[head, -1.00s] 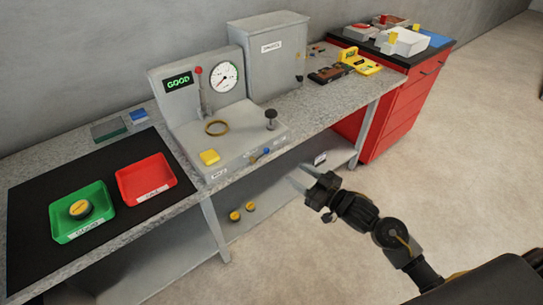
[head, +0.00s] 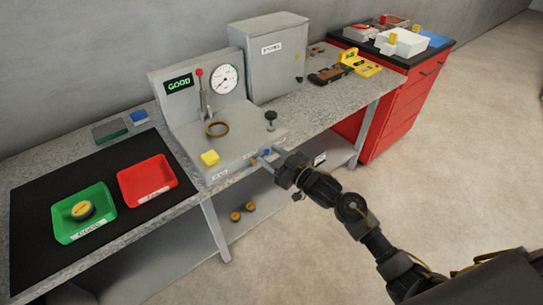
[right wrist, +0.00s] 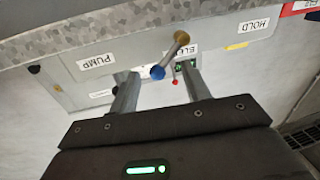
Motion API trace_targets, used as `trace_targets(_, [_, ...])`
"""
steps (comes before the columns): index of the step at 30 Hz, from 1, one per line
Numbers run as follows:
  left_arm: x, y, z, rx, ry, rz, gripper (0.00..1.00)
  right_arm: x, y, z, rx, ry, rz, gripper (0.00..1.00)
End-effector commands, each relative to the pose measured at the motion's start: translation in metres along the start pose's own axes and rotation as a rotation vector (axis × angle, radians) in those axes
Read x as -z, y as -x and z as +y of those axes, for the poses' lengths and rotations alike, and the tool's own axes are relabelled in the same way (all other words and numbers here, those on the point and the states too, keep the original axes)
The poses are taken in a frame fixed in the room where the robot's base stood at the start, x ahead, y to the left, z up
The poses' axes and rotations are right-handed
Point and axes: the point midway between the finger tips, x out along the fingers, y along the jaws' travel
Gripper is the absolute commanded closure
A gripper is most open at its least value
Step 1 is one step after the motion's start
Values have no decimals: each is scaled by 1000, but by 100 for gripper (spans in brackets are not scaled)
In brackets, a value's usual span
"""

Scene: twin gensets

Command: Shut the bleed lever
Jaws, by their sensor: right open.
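In the head view the blue knob (head: 266,152) is small at the bench's front edge. My right gripper (head: 268,155) is open at this front edge. In the right wrist view its fingers (right wrist: 158,76) stand on either side of the knob, with gaps visible. My left gripper is not in view.
Green (head: 65,232) and red (head: 129,190) trays lie left. PUMP and HOLD labels flank the lever.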

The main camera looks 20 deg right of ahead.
Motion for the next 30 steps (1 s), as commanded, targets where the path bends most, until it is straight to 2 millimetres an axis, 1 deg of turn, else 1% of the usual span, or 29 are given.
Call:
trace_targets(3, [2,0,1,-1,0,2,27,0,-3,0,0,0,0,52])
trace_targets(9, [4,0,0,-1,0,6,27,0,-3,0,0,0,0,52])
trace_targets(19, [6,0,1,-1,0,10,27,0,-3,0,-1,0,0,95])
trace_targets(30, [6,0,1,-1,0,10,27,-1,-2,1,-2,-4,-1,96])
